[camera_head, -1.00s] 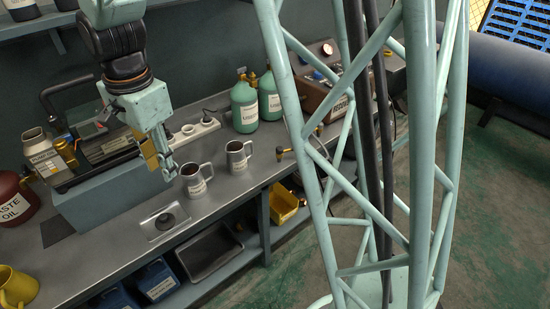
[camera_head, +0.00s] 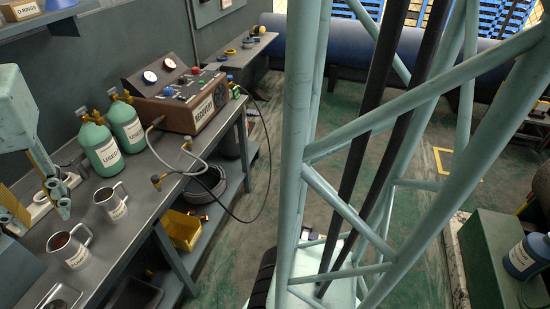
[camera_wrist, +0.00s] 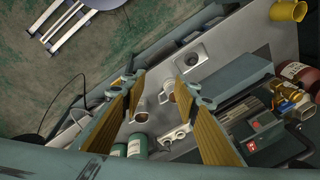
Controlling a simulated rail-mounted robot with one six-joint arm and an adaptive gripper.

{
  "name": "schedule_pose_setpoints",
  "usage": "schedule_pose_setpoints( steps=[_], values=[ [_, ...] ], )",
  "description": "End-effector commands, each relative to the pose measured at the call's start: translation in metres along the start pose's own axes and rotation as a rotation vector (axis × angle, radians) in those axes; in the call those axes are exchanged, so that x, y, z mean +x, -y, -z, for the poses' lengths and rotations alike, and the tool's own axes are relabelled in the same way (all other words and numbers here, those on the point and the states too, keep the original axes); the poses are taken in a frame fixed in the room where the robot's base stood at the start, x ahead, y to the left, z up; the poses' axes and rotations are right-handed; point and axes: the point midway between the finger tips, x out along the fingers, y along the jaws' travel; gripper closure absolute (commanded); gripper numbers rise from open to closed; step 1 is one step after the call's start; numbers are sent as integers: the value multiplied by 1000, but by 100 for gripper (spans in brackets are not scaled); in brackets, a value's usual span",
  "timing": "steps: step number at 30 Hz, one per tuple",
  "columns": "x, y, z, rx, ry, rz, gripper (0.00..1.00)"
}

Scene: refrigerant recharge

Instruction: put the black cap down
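A small round dark piece, which looks like the black cap (camera_wrist: 192,58), rests on a square metal tray (camera_wrist: 179,49) on the bench in the wrist view. The tray is cut off at the bottom left of the head view (camera_head: 68,291); the cap cannot be made out clearly there. My gripper (camera_wrist: 159,84) is open, its two fingers wide apart with nothing between them. It hangs above the bench, and the tray shows beyond its fingertips. In the head view my gripper is at the left edge, partly cut off.
Two metal mugs (camera_head: 70,246) (camera_head: 111,203) stand on the bench close to my gripper. Green bottles (camera_head: 99,146) and the recovery unit (camera_head: 184,98) are farther back. A yellow bin (camera_head: 182,230) is on the shelf below. A red waste oil can (camera_wrist: 297,76) stands at right.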

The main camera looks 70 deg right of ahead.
Motion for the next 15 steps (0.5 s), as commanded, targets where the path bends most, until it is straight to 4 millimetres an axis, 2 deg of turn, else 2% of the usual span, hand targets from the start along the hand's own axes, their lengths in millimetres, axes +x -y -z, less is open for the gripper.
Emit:
schedule_pose_setpoints(
  steps=[15],
  values=[
    [-52,-64,-33,-256,-57,27,72]
  ],
)
